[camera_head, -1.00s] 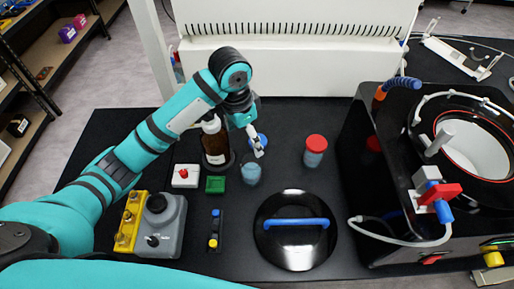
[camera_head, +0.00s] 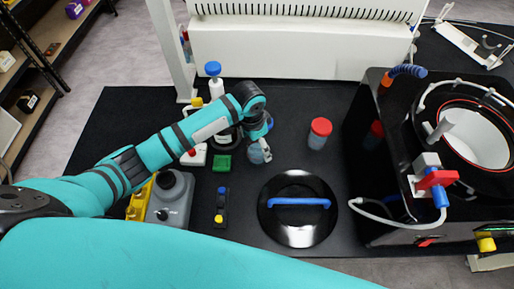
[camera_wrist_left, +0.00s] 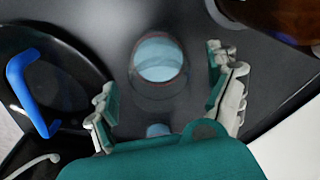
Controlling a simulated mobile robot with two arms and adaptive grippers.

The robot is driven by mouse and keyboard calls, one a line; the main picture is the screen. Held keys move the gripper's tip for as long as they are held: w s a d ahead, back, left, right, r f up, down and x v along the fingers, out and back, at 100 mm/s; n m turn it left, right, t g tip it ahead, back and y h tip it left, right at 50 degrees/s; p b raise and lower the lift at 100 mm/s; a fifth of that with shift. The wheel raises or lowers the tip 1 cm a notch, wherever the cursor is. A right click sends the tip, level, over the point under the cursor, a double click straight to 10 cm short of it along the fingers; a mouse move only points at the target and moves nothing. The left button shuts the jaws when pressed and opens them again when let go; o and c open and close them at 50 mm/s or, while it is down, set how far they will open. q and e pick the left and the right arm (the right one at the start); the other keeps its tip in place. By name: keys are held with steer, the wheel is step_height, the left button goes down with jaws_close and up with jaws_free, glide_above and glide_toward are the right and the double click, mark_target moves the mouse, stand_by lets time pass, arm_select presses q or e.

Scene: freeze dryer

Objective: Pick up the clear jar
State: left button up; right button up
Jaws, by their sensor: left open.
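The clear jar (camera_wrist_left: 158,62) has a bluish round inside and stands on the black table. In the wrist view it lies between the spread fingers of my left gripper (camera_wrist_left: 166,95), with a visible gap on each side. In the head view the jar (camera_head: 254,158) shows only partly, as my left gripper (camera_head: 262,150) hangs over it and covers some of it. The left gripper is open and empty. My right gripper is not in view.
A red-lidded jar (camera_head: 319,132) stands to the right. A black round lid with a blue handle (camera_head: 298,203) lies in front. A brown bottle (camera_head: 222,136), partly hidden, and a green block (camera_head: 222,164) are at left. The freeze dryer (camera_head: 380,205) stands at right.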

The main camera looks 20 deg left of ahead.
arm_select(q)
steer(key=shift+w+d+f, duration=0.1)
steer(key=shift+f, duration=1.75)
steer(key=shift+r, duration=0.1)
steer(key=c, duration=1.4)
